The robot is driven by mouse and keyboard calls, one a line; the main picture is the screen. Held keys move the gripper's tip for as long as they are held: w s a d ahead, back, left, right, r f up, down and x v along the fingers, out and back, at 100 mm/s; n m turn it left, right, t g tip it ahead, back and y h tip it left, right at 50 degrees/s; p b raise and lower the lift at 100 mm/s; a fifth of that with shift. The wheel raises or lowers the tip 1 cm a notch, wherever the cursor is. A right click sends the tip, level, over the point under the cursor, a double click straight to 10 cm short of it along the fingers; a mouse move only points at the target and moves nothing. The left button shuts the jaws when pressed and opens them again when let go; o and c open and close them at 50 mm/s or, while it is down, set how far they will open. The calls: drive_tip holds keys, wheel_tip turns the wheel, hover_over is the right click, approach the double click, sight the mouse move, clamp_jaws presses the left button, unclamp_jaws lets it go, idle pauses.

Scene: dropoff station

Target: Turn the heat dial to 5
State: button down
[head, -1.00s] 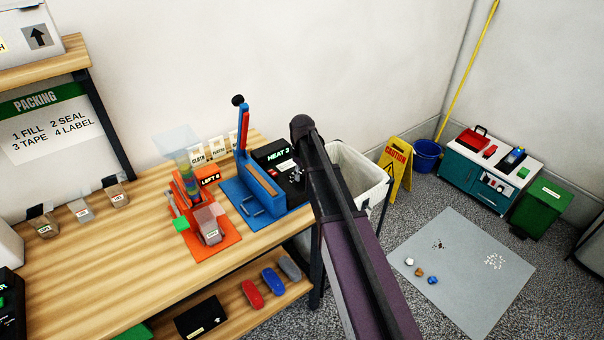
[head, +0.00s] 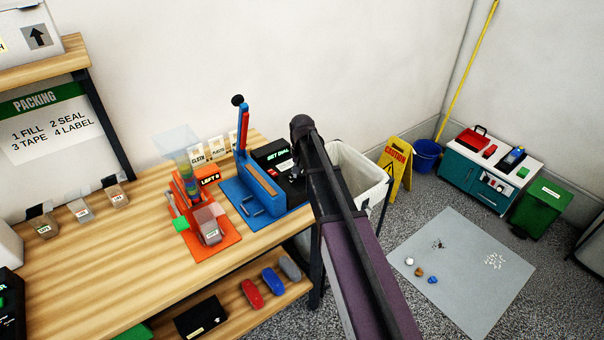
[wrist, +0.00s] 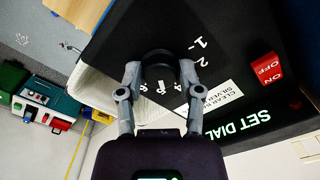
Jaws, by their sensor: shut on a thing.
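The heat dial (wrist: 158,68) is a round black knob on the black control box (wrist: 220,25) in the wrist view. The green display (wrist: 237,122) reads SET DIAL. In the head view the box (head: 287,182) stands at the bench's right end, and my arm hides the dial.
A red ON/OFF switch (wrist: 266,68) and a white label (wrist: 230,98) are close to the dial. The blue lever sealer (head: 262,190) stands left of the box. A white bin (head: 358,178) is right of the bench.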

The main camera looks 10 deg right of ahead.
drive_tip(key=shift+s+m, duration=0.15)
drive_tip(key=shift+m, duration=0.75)
drive_tip(key=shift+c, duration=1.2)
unclamp_jaws()
drive_tip(key=shift+n, duration=0.3)
